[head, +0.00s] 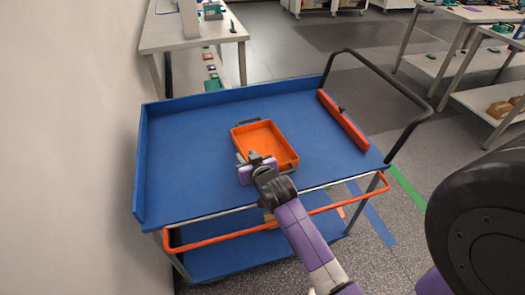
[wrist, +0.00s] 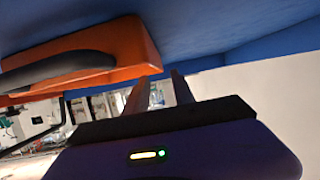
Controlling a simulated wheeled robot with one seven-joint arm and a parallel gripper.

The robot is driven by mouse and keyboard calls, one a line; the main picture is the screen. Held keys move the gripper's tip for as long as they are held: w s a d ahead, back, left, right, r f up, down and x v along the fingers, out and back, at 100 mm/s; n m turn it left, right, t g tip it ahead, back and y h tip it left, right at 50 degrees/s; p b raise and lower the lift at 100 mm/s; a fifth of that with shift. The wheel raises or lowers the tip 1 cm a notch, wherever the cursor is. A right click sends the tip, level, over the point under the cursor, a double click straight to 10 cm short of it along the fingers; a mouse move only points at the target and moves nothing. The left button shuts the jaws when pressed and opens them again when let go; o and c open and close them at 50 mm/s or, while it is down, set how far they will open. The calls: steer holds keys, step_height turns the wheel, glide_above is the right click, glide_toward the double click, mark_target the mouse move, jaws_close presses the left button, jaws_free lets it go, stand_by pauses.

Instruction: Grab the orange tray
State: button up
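The orange tray (head: 262,138) lies on the blue cart top, with a dark handle at its far end and another at its near right corner. In the wrist view the orange tray (wrist: 130,45) shows at the upper left, its dark handle (wrist: 60,70) on the wall facing the camera. My gripper (head: 247,158) is at the tray's near left side in the head view. In the wrist view the two fingers of my gripper (wrist: 160,88) stand apart with a gap between them and nothing in it. The tray lies beside the fingers; whether they touch it is unclear.
The blue cart top (head: 185,150) has a raised rim at the left and back. An orange bar (head: 343,120) lies along its right side, with a black push handle (head: 410,95) beyond. A wall is close on the left. Tables stand behind and at the right.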

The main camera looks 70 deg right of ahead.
mark_target(240, 149)
steer(key=shift+x, duration=3.8)
steer(key=shift+s+f, duration=0.1)
steer(key=shift+s, duration=0.05)
jaws_close()
